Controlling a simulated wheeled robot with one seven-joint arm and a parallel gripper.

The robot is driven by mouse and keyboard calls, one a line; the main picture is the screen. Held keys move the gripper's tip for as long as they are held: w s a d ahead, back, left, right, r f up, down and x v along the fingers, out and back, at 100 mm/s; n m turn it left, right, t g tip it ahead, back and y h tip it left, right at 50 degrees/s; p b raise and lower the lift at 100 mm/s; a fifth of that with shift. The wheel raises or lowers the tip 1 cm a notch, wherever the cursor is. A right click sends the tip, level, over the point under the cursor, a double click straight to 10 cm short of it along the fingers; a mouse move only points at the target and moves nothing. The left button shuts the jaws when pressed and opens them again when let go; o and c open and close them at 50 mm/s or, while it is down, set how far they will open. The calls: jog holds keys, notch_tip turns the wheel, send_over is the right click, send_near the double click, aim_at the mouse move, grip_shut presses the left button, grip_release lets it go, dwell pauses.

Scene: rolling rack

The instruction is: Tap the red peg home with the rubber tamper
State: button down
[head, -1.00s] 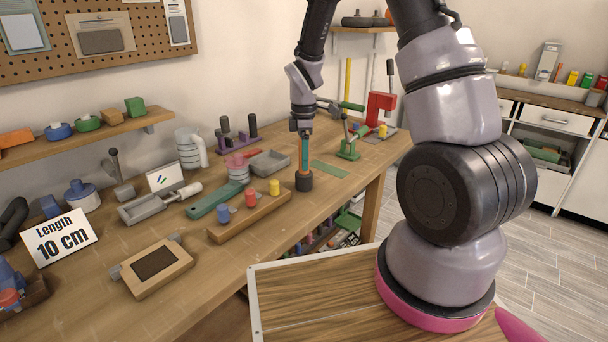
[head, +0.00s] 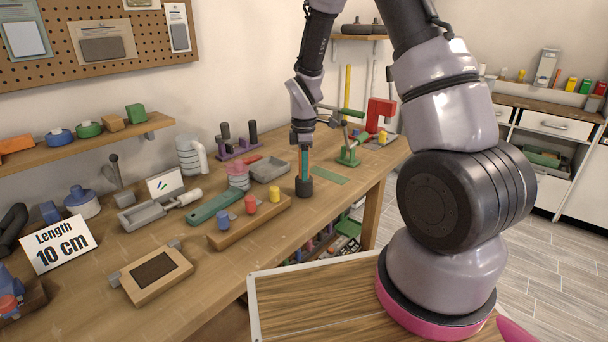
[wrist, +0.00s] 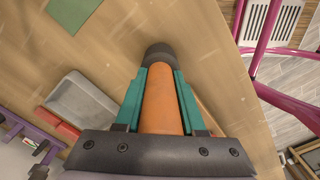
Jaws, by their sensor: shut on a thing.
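The red peg (head: 251,205) stands upright in a wooden block (head: 262,214), between a blue peg (head: 223,220) and a yellow peg (head: 274,194). My gripper (head: 304,160) is shut on the rubber tamper's orange handle (wrist: 163,103). The tamper's black rubber head (head: 304,187) points down, to the right of the block and the yellow peg. In the wrist view the head (wrist: 160,53) shows beyond the teal fingers, over the bench. I cannot tell whether it touches the bench top. The pegs are not in the wrist view.
A green-handled tool (head: 214,206) lies behind the block. A grey tray (head: 269,169) and a green mat (head: 329,174) lie near the tamper. A framed dark pad (head: 155,271) is at front left. The bench's front edge runs close by on the right.

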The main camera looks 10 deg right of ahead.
jog(key=r, duration=0.9)
jog(key=shift+a+r, duration=0.1)
jog(key=shift+a, duration=0.15)
jog(key=s+a+r+n, duration=0.3)
jog(key=s+a, duration=0.2)
jog(key=a, duration=0.3)
jog(key=s+a+r+n, duration=0.35)
jog(key=s+a, duration=0.25)
jog(key=a, duration=0.2)
jog(key=shift+w+f+m, duration=0.15)
jog(key=shift+f+m, duration=0.1)
jog(key=shift+f, duration=0.75)
jog(key=shift+w+f+m, duration=0.1)
jog(key=shift+f+m, duration=0.1)
jog(key=shift+f, duration=0.75)
notch_tip(320, 180, down, 4)
jog(key=shift+f, duration=0.15)
jog(key=shift+w+r, duration=0.1)
jog(key=shift+r, duration=0.45)
notch_tip(320, 180, up, 4)
jog(key=shift+r, duration=0.1)
